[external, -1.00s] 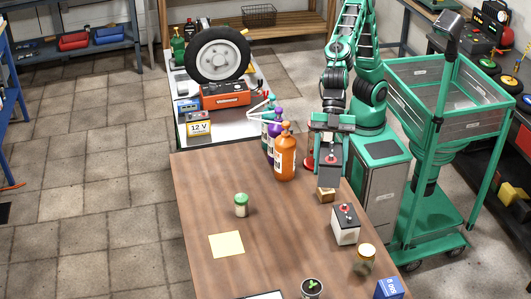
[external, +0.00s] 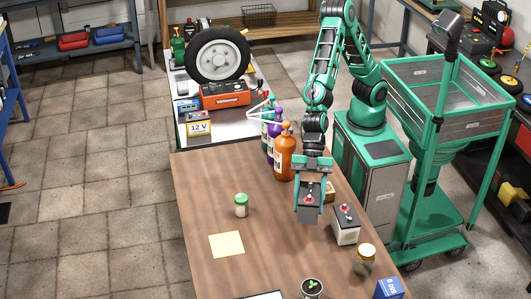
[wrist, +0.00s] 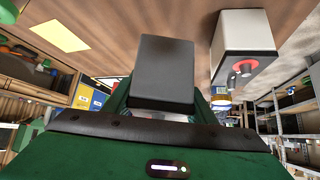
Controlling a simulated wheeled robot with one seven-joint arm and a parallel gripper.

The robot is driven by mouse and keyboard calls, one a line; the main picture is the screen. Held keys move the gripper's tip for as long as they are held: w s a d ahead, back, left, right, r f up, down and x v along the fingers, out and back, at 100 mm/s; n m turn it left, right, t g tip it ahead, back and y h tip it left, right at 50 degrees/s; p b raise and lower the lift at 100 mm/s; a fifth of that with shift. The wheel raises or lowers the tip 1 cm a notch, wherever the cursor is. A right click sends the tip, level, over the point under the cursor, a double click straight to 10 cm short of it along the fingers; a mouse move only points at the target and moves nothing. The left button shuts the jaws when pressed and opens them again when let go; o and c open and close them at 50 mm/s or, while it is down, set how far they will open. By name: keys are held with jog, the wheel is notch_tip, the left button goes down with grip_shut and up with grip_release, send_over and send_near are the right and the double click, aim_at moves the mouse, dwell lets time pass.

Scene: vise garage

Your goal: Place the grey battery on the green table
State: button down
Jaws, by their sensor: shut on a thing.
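The grey battery (external: 309,213) has a red terminal on top and shows as a dark grey block in the wrist view (wrist: 163,72). My gripper (external: 312,179) is shut on it and holds it over the brown wooden table (external: 205,190), near its right side. I cannot tell its exact height above the wood. No table with a plainly green top shows in these frames. A white battery (external: 345,227) with a dark top and red terminal stands just right of the held one; it also shows in the wrist view (wrist: 243,40).
Orange (external: 285,157) and purple bottles stand behind my gripper. A small yellowish block (external: 329,192) lies beside it. The table's left part is mostly clear.

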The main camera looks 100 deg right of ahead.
jog(key=w+d+f, duration=0.1)
jog(key=w, duration=0.1)
jog(key=w+d+f, duration=0.1)
jog(key=w, duration=0.1)
jog(key=w+d+f, duration=0.1)
jog(key=shift+w+f, duration=0.4)
jog(key=shift+f, duration=1.95)
jog(key=c, duration=0.8)
grip_release()
jog(key=shift+d+f, duration=0.1)
jog(key=shift+f, duration=0.1)
